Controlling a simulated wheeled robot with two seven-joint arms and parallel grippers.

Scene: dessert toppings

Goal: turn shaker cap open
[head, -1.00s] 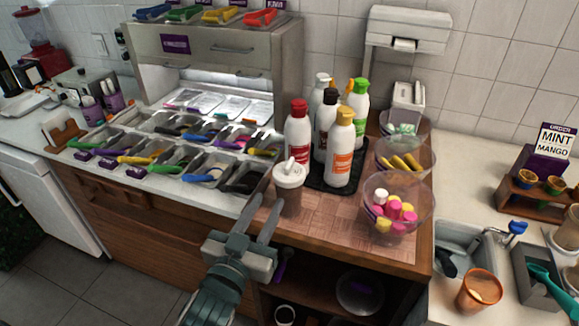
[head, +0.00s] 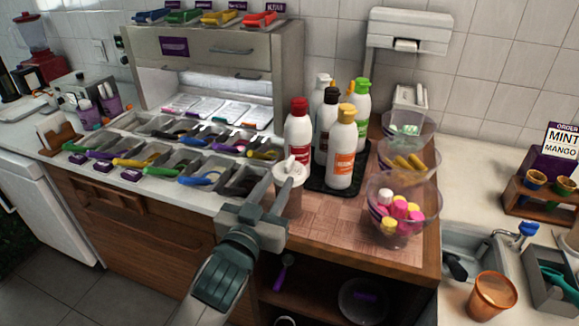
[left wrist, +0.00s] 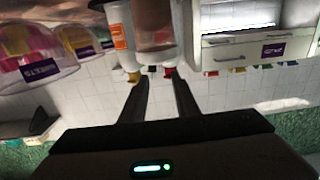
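The shaker (head: 296,203) has a brownish body and a white cap (head: 290,173) with a raised top piece, and stands upright at the front left of the wooden counter. In the left wrist view, which is upside down, its body (left wrist: 155,25) shows at the top, beyond the fingertips. My left gripper (head: 272,187) is in front of the shaker, with a finger overlapping it in the head view. In the left wrist view the two fingers (left wrist: 158,76) are apart with nothing between them. Whether a finger touches the shaker cannot be told. My right gripper is not in view.
Several sauce bottles (head: 341,150) stand on a black tray (head: 322,183) right behind the shaker. A clear bowl of pink, white and yellow sweets (head: 402,211) is to the right. Bins with coloured scoops (head: 200,172) lie to the left. The wooden counter's front (head: 335,237) is clear.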

